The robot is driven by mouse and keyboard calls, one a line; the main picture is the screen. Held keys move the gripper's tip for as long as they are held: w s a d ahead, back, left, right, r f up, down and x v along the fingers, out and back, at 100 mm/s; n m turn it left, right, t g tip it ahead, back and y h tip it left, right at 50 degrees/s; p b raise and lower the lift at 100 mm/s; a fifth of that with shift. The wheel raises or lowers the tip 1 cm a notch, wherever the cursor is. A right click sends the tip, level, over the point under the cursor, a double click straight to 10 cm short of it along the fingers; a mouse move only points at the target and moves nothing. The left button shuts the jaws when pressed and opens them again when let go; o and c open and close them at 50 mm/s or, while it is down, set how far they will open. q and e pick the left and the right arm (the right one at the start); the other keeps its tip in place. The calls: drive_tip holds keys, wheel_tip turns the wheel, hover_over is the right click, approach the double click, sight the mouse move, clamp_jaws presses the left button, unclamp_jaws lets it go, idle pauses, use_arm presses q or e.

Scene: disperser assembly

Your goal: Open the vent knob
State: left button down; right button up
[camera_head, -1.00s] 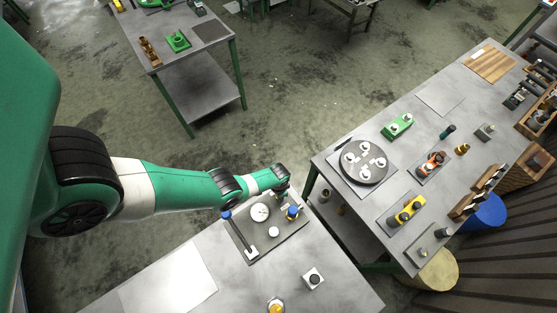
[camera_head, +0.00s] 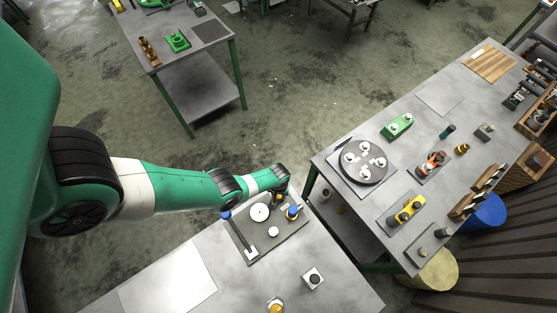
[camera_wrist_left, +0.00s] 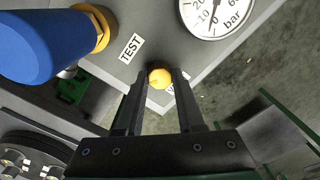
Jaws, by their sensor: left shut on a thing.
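The vent knob is a small round brass-yellow knob (camera_wrist_left: 159,76) in the left wrist view, beside a label partly hidden by a finger; only a "V" can be read. My left gripper (camera_wrist_left: 158,84) has its two dark fingertips on either side of the knob and is shut on it. In the head view, my left gripper (camera_head: 279,199) is at the far edge of the grey test panel (camera_head: 246,238), where the knob is too small to make out. My right gripper is not in view.
A pressure gauge (camera_wrist_left: 214,14) marked "bar" is close to the right of the knob. A large blue handle (camera_wrist_left: 40,38) with a brass nut is to the left, near a "TEST" label (camera_wrist_left: 131,48). A small block (camera_head: 313,278) stands on the bench.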

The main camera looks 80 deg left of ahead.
use_arm(q)
drive_tip(key=shift+f+n, duration=0.1)
drive_tip(key=shift+n, duration=1.1)
drive_tip(key=c, duration=0.5)
unclamp_jaws()
